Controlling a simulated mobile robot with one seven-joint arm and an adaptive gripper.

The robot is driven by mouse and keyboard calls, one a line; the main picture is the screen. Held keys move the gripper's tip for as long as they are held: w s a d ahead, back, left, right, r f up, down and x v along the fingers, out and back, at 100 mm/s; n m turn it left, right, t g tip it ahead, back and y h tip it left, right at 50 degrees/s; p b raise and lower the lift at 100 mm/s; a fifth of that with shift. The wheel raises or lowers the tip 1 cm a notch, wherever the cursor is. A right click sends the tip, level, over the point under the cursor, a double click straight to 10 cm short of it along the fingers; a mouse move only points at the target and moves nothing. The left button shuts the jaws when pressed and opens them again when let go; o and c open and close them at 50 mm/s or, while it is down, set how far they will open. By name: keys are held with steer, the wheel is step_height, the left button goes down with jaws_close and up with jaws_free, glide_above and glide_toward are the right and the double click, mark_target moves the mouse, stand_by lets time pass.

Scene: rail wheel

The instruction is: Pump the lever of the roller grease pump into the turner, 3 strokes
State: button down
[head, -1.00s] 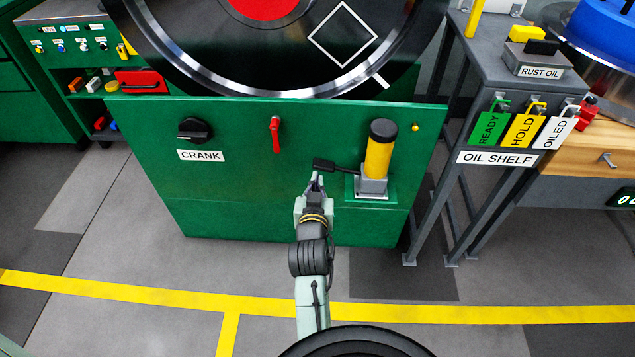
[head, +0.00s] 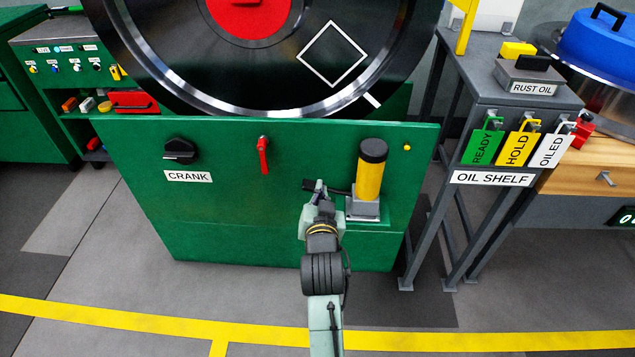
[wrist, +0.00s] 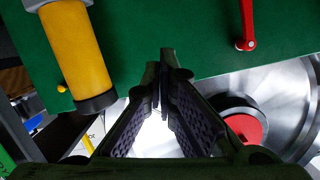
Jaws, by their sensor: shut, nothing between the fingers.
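The grease pump (head: 371,180) is a yellow cylinder with a black cap on a grey base, mounted on the front of the green turner (head: 230,225). Its black lever (head: 311,184) sticks out to the left of the base. My gripper (head: 320,187) is shut and empty at the lever and covers part of it; I cannot tell whether they touch. In the wrist view my shut fingers (wrist: 160,78) point at the green panel, with the yellow pump cylinder (wrist: 75,50) upper left. The lever is not visible there.
A crank knob (head: 180,151) and red handle (head: 263,155) are left of the pump. The large wheel (head: 250,60) rests above. The oil shelf (head: 492,178), with hanging READY, HOLD and OILED tags, stands at right. The floor in front is clear.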

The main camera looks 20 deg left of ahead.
steer(key=p, duration=0.2)
glide_above(329, 190)
steer(key=s+a, duration=0.2)
step_height(329, 190, down, 2)
steer(key=shift+f, duration=0.1)
steer(key=shift+s+a+f, duration=0.1)
steer(key=shift+a+f, duration=0.1)
steer(key=shift+f, duration=0.85)
steer(key=shift+s+a+f, duration=0.1)
steer(key=shift+a+f, duration=0.1)
steer(key=shift+f, duration=0.8)
